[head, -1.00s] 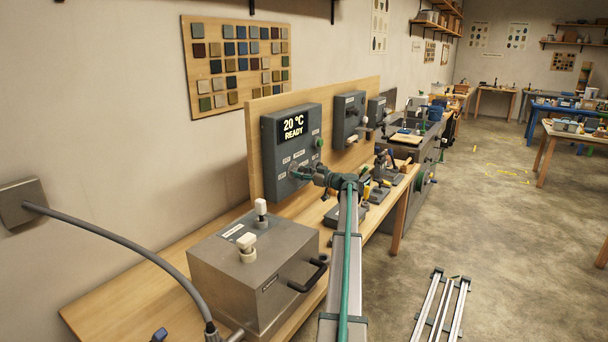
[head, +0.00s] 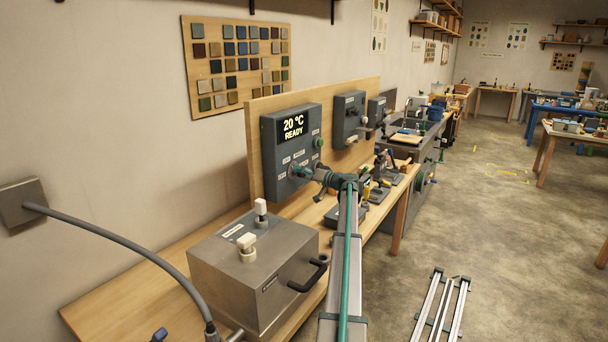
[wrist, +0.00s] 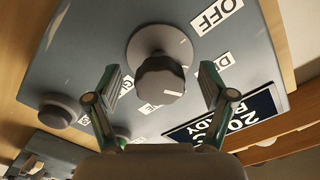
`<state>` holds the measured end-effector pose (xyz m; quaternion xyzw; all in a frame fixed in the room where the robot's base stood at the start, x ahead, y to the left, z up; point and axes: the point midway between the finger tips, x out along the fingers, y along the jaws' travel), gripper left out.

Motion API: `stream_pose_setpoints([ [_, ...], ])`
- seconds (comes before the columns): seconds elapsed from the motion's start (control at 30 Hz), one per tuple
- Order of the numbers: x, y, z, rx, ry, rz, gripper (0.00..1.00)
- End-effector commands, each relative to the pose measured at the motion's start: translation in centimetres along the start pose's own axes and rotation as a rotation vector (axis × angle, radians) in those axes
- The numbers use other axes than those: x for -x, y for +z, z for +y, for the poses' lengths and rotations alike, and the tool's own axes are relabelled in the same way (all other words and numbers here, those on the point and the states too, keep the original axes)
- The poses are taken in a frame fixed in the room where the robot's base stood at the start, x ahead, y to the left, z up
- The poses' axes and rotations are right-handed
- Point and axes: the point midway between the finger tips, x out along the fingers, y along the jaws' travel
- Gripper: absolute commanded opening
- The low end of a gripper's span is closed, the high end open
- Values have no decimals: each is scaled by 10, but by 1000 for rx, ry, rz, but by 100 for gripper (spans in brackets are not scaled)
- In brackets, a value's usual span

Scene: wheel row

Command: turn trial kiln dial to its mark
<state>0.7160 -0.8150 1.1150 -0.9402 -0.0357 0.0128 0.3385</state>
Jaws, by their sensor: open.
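The dial (wrist: 159,78) is a dark grey faceted knob on a round grey collar, with a white line on its face pointing to the lower right in the wrist view. Printed labels ring it; OFF (wrist: 216,14) is readable, and others are partly hidden. My gripper (wrist: 161,72) is open, one finger on each side of the dial, with a visible gap on both sides. In the head view my gripper (head: 299,172) is at the lower front of the grey control box (head: 275,150) and hides the dial there. The box's display (head: 293,126) reads 20 °C READY.
A second round grey knob (wrist: 61,110) and a green button (wrist: 122,132) are on the same panel. A metal kiln box (head: 235,285) with white plugs and a black handle stands nearer on the wooden bench (head: 130,285). More grey boxes (head: 349,115) hang farther along.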

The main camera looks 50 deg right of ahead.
Motion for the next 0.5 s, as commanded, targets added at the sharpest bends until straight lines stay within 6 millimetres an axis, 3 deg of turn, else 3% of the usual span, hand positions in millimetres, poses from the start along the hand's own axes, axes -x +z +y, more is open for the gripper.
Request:
stream_pose_setpoints([
  [0.07, 0, 0, 0, 0, 0, 0, 100],
  [0.5, 4, 1, 0, 1, 0, 0, 100],
])
